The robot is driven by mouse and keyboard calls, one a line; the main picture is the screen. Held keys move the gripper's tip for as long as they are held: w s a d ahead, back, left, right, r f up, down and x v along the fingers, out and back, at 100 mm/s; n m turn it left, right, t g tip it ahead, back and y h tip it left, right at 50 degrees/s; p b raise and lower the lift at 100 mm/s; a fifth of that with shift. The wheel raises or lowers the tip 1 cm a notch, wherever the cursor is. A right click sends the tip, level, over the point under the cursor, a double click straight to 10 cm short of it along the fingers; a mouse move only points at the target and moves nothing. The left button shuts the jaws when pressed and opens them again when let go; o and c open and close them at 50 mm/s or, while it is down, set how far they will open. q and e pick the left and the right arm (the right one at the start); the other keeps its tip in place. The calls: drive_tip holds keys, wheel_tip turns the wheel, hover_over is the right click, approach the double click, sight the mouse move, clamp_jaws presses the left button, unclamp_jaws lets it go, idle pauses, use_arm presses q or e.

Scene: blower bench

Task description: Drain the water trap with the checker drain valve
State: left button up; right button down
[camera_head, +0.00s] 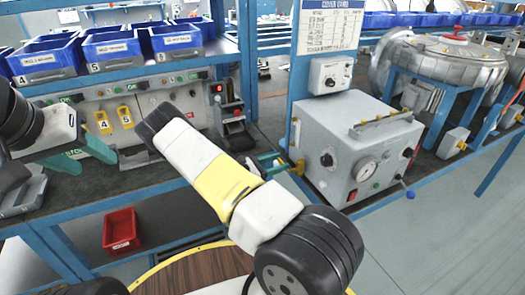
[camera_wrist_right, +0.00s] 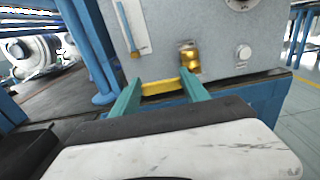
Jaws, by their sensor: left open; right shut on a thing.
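The checker is a grey box (camera_head: 355,145) with a round gauge on its front, on the bench right of centre. In the right wrist view its wall (camera_wrist_right: 215,35) fills the top. The brass drain valve (camera_wrist_right: 190,57) sits low on that wall, with a yellow lever (camera_wrist_right: 160,87) below it. My right gripper (camera_wrist_right: 160,92) has its teal fingers shut on the yellow lever. In the head view my right gripper (camera_head: 278,162) is at the checker's left side. A sight tube (camera_wrist_right: 127,25), possibly the water trap, is left of the valve. My left gripper (camera_head: 90,155) is open, at far left.
Blue bins (camera_head: 110,47) stand on a shelf above a panel with yellow tags. A red bin (camera_head: 121,231) is on the lower shelf. A blue post (camera_head: 248,70) rises left of the checker. A large metal blower (camera_head: 450,60) stands behind right.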

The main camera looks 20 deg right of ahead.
drive_tip(key=shift+f, duration=0.1)
drive_tip(key=s+f+n, duration=0.3)
drive_tip(key=f+n, duration=0.3)
drive_tip(key=n, duration=1)
drive_tip(key=shift+s, duration=0.25)
idle(0.4)
drive_tip(key=c, duration=0.6)
unclamp_jaws()
drive_tip(key=shift+d, duration=0.1)
drive_tip(key=shift+o, duration=0.2)
